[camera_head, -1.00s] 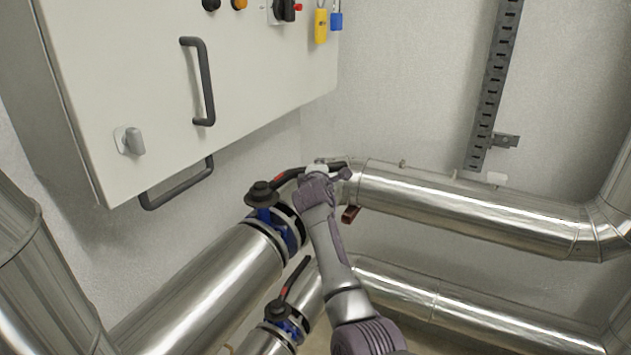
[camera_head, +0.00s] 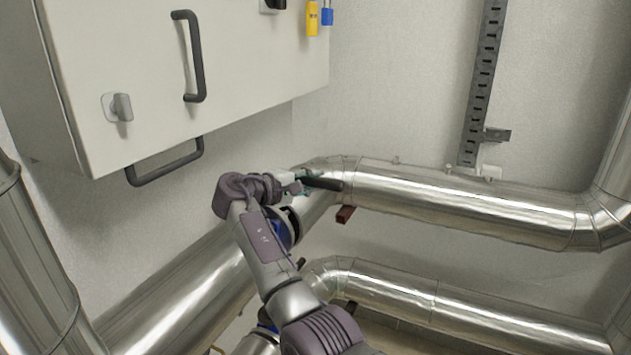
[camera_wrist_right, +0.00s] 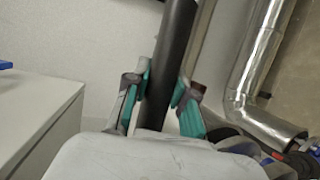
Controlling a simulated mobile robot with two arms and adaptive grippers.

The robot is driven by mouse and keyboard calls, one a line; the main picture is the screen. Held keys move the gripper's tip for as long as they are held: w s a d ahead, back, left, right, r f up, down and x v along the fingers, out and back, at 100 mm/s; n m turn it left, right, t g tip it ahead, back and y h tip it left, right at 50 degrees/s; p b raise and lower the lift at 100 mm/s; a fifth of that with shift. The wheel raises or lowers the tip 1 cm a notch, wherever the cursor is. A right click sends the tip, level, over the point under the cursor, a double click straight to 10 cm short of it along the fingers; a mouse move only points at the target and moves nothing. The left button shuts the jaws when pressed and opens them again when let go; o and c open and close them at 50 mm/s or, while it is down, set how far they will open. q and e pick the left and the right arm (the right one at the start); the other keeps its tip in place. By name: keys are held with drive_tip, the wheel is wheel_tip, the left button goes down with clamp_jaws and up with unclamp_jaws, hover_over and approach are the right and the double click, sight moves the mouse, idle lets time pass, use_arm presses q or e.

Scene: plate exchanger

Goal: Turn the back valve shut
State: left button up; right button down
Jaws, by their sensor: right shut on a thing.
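The back valve (camera_head: 281,232) has a blue body on the upper silver pipe run, and my right arm covers much of it in the head view. Its black lever handle (camera_head: 324,184) sticks out to the right past my right gripper (camera_head: 299,184). In the right wrist view the handle (camera_wrist_right: 172,62) runs up between the green-padded fingers of the right gripper (camera_wrist_right: 162,92), which is shut on it. The front valve (camera_head: 267,327) is lower down, mostly hidden behind my right arm. My left gripper is not in view.
A pale cabinet (camera_head: 245,75) with dark handles hangs at upper left, above my wrist. The upper pipe (camera_head: 450,205) and lower pipe (camera_head: 450,305) run to the right. A slotted metal rail (camera_head: 483,85) is on the wall.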

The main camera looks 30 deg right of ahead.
drive_tip(key=shift+s+a+f+m+g, duration=0.25)
drive_tip(key=shift+a+m+g, duration=0.05)
drive_tip(key=shift+a+g, duration=0.1)
drive_tip(key=c, duration=1.1)
unclamp_jaws()
drive_tip(key=shift+o, duration=0.8)
drive_tip(key=shift+r, duration=0.15)
drive_tip(key=v, duration=1.2)
